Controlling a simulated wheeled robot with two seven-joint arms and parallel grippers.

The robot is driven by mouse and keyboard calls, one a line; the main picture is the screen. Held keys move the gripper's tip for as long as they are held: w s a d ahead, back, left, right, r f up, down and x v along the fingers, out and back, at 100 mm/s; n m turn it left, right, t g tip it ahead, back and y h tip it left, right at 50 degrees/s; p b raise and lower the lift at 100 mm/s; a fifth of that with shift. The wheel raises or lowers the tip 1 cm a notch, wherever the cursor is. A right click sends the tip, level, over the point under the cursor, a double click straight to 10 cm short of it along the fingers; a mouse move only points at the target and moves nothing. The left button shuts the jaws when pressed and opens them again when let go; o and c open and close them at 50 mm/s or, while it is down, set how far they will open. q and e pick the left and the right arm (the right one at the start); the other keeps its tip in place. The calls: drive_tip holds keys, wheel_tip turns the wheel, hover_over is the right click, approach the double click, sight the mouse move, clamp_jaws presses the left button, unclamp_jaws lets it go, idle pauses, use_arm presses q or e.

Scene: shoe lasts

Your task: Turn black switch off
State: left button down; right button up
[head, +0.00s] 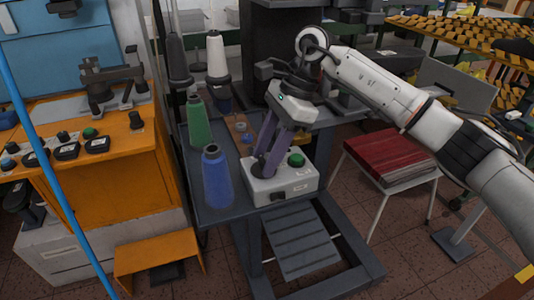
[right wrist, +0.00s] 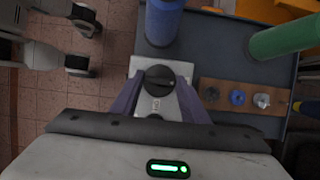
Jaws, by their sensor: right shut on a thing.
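The black switch, a round dark knob (right wrist: 159,79), sits on a white control box (head: 284,188). In the right wrist view it lies between the two purple fingers of my right gripper (right wrist: 159,84). My right gripper also shows in the head view (head: 262,160), reaching down to the box from above, its fingers shut on the black switch. In the head view the fingers largely hide the knob. A green button (head: 296,159) is on the same box, to the right of the fingers. My left gripper is not in view.
The box stands on a grey table with a blue thread cone (head: 217,177) and a green cone (head: 198,124) to its left. A dark machine stands behind. An orange bench (head: 150,190) is at left, and a chair with a red seat (head: 387,153) at right.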

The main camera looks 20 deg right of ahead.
idle(0.3)
drive_tip(key=o, duration=1.1)
drive_tip(key=shift+c, duration=0.2)
drive_tip(key=shift+r, duration=0.1)
drive_tip(key=v, duration=1)
drive_tip(key=shift+w+r, duration=0.1)
